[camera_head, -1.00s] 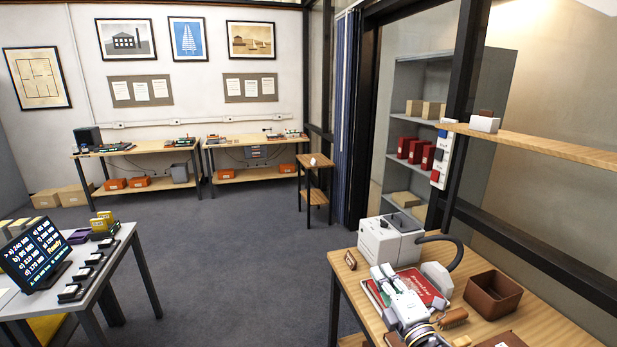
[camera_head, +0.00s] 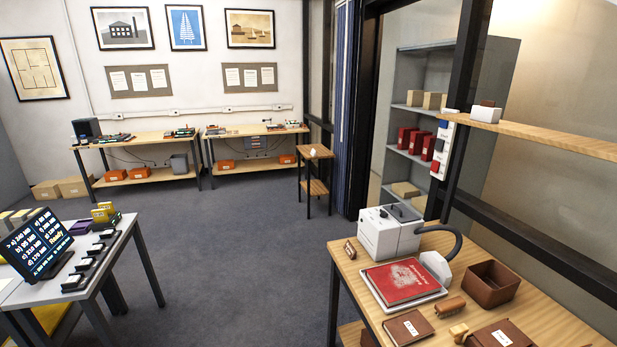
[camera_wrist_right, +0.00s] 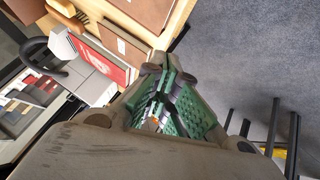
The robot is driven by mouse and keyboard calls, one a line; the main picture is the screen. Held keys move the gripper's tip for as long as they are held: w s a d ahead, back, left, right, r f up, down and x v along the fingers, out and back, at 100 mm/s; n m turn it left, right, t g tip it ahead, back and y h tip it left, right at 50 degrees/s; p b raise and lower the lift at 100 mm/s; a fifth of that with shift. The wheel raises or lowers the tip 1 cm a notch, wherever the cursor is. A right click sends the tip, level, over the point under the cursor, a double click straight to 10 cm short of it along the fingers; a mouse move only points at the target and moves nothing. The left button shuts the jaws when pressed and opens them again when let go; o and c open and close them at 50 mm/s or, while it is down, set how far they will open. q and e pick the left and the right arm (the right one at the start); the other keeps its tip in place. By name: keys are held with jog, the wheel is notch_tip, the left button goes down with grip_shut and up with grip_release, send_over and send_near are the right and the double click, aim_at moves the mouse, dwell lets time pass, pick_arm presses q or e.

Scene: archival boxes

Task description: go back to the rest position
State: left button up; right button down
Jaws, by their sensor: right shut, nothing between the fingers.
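My right gripper (camera_wrist_right: 158,112) shows in the right wrist view, shut and empty, with its green-padded fingers together. It hangs over the floor beside the front edge of the wooden table (camera_head: 345,262), apart from the things on it. My right gripper is out of the head view. My left gripper is in neither view now.
On the table are a red book (camera_head: 402,281) on a pale tray, a white machine with a hose (camera_head: 388,232), a brown box (camera_head: 492,287), a brush (camera_head: 450,307) and a small brown book (camera_head: 408,328). The left table (camera_head: 125,232) holds a screen (camera_head: 38,245). Grey floor (camera_head: 225,260) between is clear.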

jog(key=s+a+f+m+g+y, duration=0.2)
jog(key=s+f+m+g, duration=0.15)
jog(key=s, duration=0.65)
jog(key=s+f+g, duration=0.1)
jog(key=s+f, duration=0.1)
jog(key=f, duration=1.6)
jog(key=s+f+g, duration=0.1)
jog(key=s+f, duration=0.1)
jog(key=f, duration=1.5)
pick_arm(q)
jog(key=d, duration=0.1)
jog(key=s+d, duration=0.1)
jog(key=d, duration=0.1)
pick_arm(e)
jog(key=s+d+f, duration=0.2)
jog(key=s+f, duration=0.7)
jog(key=s, duration=0.1)
jog(key=s+d+f+g, duration=0.1)
jog(key=s+f, duration=0.8)
jog(key=s, duration=0.2)
jog(key=shift+d+f+n+h, duration=0.25)
jog(key=shift+d+n+h, duration=0.1)
jog(key=shift+n, duration=0.1)
jog(key=shift+s+g, duration=0.2)
jog(key=shift+g, duration=0.05)
